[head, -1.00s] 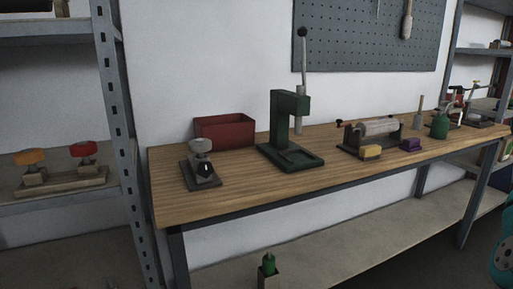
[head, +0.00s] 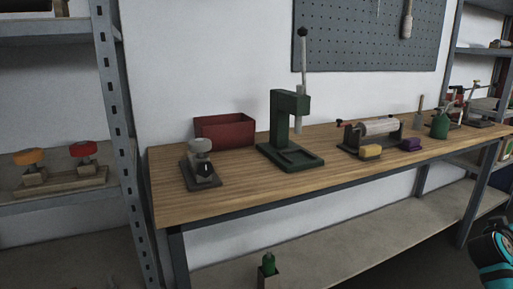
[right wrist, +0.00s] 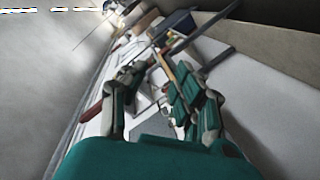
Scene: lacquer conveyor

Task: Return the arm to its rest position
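My right gripper (right wrist: 160,85) shows in the right wrist view. Its two fingers stand apart, with nothing visible held between them. Beyond the fingers lies a tilted, partly blurred view of the room. In the head view only a teal and black part of my right arm (head: 492,250) shows, at the lower right edge in front of the bench's right end. The right gripper itself is not seen there. My left arm and left gripper are in neither view.
A wooden workbench (head: 240,190) carries a grey stamp-like tool (head: 201,165), red bin (head: 224,131), green press (head: 285,130), roller device (head: 378,130), yellow block (head: 370,152) and purple block (head: 410,144). Metal shelves (head: 118,120) stand left. The bench's front left is clear.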

